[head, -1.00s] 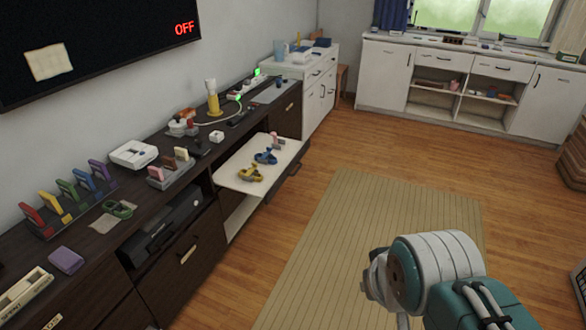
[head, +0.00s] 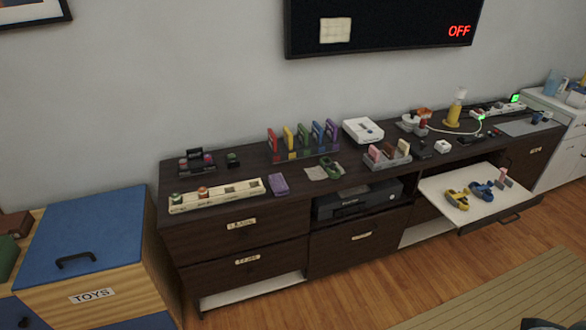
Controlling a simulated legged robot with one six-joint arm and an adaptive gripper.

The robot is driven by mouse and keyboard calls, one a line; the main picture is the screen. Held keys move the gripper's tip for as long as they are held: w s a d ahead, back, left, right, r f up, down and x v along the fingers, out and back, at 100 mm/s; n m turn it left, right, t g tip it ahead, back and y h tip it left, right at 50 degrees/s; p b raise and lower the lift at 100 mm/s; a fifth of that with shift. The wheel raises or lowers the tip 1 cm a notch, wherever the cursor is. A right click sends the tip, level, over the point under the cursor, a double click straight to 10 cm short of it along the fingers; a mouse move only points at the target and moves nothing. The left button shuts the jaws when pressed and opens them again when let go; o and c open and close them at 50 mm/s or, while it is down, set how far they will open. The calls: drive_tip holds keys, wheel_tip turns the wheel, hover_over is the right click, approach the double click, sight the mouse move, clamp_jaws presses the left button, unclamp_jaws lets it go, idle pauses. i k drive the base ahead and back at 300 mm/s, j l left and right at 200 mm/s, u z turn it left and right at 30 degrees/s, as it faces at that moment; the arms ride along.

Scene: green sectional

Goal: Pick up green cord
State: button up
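A small green item (head: 331,168), which looks like the coiled green cord, lies on a light paper-like sheet (head: 314,173) on top of the dark cabinet. It sits in front of the rack of coloured upright pieces. It is small in the picture and its exact shape is hard to tell. My gripper is not visible; only a dark edge, probably of my arm, shows at the bottom right corner, far from the green item.
The dark cabinet (head: 225,222) runs along the wall. A coloured rack (head: 305,152), a purple block (head: 278,184) and a labelled tray (head: 215,198) stand near the green item. A pulled-out white shelf (head: 437,188) holds similar yellow (head: 457,199) and blue (head: 482,190) items. A toy chest (head: 85,255) stands left.

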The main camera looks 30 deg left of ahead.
sight(328, 167)
drive_tip(key=i+u, duration=0.45)
drive_tip(key=i+l+u, duration=0.1)
drive_tip(key=i+u, duration=0.35)
drive_tip(key=i, duration=0.15)
drive_tip(key=i+l, duration=0.15)
drive_tip(key=i, duration=0.2)
drive_tip(key=i+l, duration=0.15)
drive_tip(key=i, duration=0.2)
drive_tip(key=i+l+u, duration=0.1)
drive_tip(key=i, duration=0.3)
